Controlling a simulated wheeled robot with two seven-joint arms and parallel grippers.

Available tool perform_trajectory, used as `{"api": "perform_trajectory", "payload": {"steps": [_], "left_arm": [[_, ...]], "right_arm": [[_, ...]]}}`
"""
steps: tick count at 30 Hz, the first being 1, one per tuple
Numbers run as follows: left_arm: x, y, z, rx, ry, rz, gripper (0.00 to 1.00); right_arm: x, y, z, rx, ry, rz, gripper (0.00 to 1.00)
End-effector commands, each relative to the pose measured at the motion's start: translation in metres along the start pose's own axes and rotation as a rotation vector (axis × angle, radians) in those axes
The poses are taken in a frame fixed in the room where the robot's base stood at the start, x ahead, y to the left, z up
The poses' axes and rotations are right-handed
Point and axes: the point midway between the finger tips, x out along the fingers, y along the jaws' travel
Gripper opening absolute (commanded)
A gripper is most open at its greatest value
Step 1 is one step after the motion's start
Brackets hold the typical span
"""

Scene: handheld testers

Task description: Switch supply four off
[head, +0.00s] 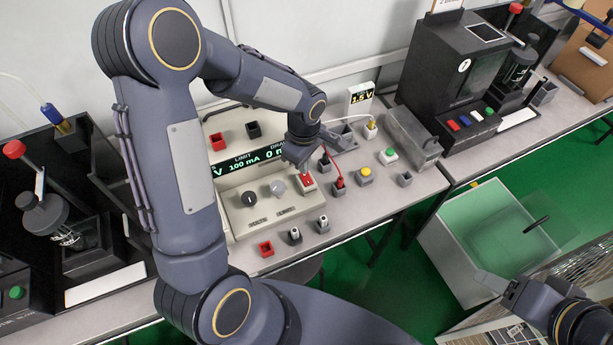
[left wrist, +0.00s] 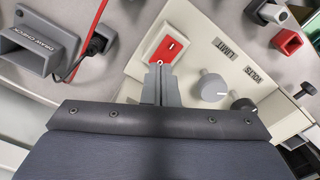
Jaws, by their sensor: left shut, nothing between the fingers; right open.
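The power supply (head: 238,213) is a beige box with a dark display reading "100 mA" and two knobs, one dark and one grey. Its red rocker switch (head: 307,180) is at the right of its front panel. In the left wrist view the red switch (left wrist: 168,48) sits in a white frame. My left gripper (head: 300,163) is shut and empty, its tips (left wrist: 159,68) at the lower edge of the switch; whether they touch it I cannot tell. My right gripper (head: 498,285) is open, far from the supply at the lower right.
A red lead (head: 337,172) and black plugs stand right of the supply, with a yellow button (head: 365,174) and a green button (head: 388,155). A grey "draw check" holder (left wrist: 38,45) shows in the wrist view. A glass-topped bin (head: 490,240) stands at the right.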

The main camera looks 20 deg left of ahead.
Motion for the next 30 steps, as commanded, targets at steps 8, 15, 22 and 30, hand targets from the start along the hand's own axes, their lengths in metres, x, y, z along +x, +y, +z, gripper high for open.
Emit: {"api": "perform_trajectory", "payload": {"steps": [8, 15, 22, 30], "left_arm": [[0.001, 0.000, 0.000, 0.000, 0.000, 0.000, 0.00], [0.005, 0.000, 0.000, 0.000, 0.000, 0.000, 0.00], [0.009, 0.000, 0.000, 0.000, 0.000, 0.000, 0.00], [0.013, 0.000, 0.000, 0.001, 0.000, 0.000, 0.00]], "right_arm": [[0.001, 0.001, 0.001, 0.000, 0.000, 0.000, 0.56], [0.004, 0.002, 0.002, 0.000, 0.000, 0.000, 0.56], [0.007, 0.003, 0.003, 0.000, 0.000, 0.000, 0.56], [0.010, 0.004, 0.005, 0.000, 0.000, 0.000, 0.56]]}}
